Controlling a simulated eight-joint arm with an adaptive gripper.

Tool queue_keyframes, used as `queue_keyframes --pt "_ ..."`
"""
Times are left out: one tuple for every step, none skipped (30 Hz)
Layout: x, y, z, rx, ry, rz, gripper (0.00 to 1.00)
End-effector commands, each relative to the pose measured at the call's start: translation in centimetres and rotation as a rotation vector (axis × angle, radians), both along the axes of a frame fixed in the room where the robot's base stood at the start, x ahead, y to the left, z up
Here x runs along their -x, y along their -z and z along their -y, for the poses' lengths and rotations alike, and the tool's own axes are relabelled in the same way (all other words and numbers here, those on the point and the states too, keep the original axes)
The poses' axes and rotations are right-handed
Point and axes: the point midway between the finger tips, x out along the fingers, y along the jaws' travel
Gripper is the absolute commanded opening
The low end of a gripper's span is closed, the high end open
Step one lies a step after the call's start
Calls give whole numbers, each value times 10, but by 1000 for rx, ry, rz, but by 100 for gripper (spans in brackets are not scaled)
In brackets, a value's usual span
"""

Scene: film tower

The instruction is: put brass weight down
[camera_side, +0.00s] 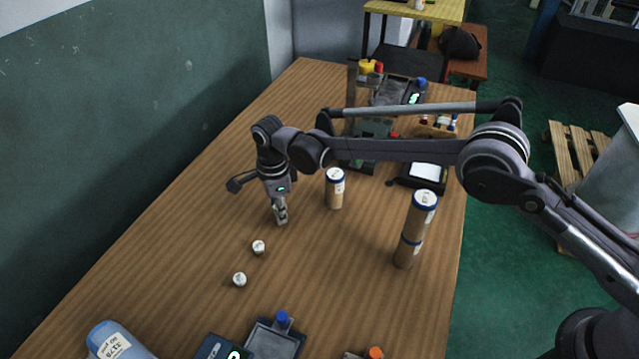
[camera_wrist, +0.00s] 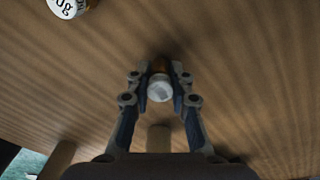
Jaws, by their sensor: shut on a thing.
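A small brass weight with a pale top (camera_wrist: 160,88) sits between the fingertips of my gripper (camera_wrist: 160,80) in the wrist view. The fingers are shut on it. In the side view my gripper (camera_side: 281,215) points down, low over the wooden table (camera_side: 190,240), and its fingers largely hide the weight. I cannot tell whether the weight touches the table. Two other small weights with pale, marked tops stand to the lower left, a nearer one (camera_side: 239,280) and a farther one (camera_side: 258,247). One labelled weight also shows at the wrist view's top left (camera_wrist: 70,8).
A tan film canister (camera_side: 335,190) stands right of my gripper. A tower of stacked canisters (camera_side: 415,228) stands farther right, by the table edge. A blue bottle (camera_side: 115,342) and a dark device (camera_side: 273,338) are at the front. Devices crowd the back. The table's left side is clear.

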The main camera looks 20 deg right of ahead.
Motion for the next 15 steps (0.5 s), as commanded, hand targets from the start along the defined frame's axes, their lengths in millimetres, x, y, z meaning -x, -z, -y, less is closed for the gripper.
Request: queue_keyframes --pt "0 1 0 0 0 0 23" --pt "0 1 0 0 0 0 32" --pt "0 1 0 0 0 0 44" --pt "0 1 0 0 0 0 44" --pt "0 1 0 0 0 0 44" --pt "0 1 0 0 0 0 44" --pt "0 1 0 0 0 0 44" --pt "0 1 0 0 0 0 44" --pt "0 1 0 0 0 0 44" --pt "0 1 0 0 0 0 44" --pt "0 1 0 0 0 0 44" --pt "0 0 0 0 0 0 44" --pt "0 -1 0 0 0 0 44" --pt "0 -2 0 0 0 0 44" --pt "0 -4 0 0 0 0 44"
